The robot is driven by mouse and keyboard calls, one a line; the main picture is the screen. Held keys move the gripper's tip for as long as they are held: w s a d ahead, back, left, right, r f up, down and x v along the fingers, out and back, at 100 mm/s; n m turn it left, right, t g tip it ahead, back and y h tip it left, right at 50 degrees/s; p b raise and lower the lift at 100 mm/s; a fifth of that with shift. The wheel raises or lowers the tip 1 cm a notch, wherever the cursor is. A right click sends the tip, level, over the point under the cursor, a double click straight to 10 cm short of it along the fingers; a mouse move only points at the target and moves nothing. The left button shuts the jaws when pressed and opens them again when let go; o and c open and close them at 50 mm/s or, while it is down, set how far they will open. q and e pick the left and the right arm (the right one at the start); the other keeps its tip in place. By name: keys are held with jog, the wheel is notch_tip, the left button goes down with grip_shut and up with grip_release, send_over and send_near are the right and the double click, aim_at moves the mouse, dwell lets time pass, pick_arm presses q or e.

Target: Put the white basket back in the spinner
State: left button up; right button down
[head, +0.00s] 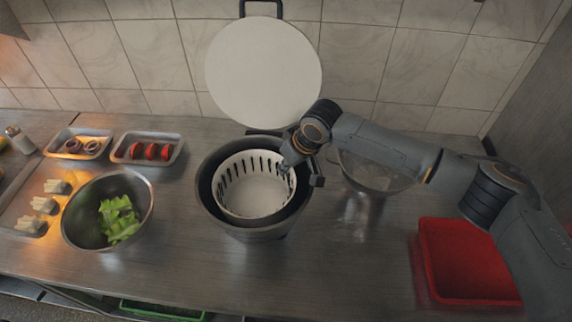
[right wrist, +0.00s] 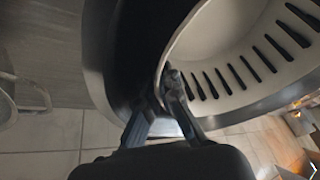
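The white slotted basket (head: 253,190) is inside the opening of the round metal spinner (head: 245,233), with a dark gap around it. I cannot tell whether it rests on the bottom. My right gripper (head: 287,164) reaches in from the right at the basket's right rim. In the right wrist view, the fingers (right wrist: 171,84) come together at the rim of the basket (right wrist: 225,35) and look shut on it. The spinner's dark inner wall (right wrist: 135,60) shows beside them. My left gripper is not in view.
A round white lid (head: 263,72) stands upright behind the spinner. A clear bowl (head: 372,178) is right of it, partly under my arm. A red bin (head: 462,262) is at right. A metal bowl of lettuce (head: 75,212) and trays of vegetables (head: 118,147) are left.

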jog(key=c, duration=1.5)
grip_release()
jog(key=shift+w+f+b, duration=0.1)
jog(key=shift+f+b, duration=0.05)
jog(key=shift+b, duration=0.5)
jog(key=b+v, duration=0.3)
jog(key=v, duration=1.1)
jog(key=shift+d+b, duration=0.1)
jog(key=shift+b, duration=0.3)
jog(key=shift+f, duration=0.1)
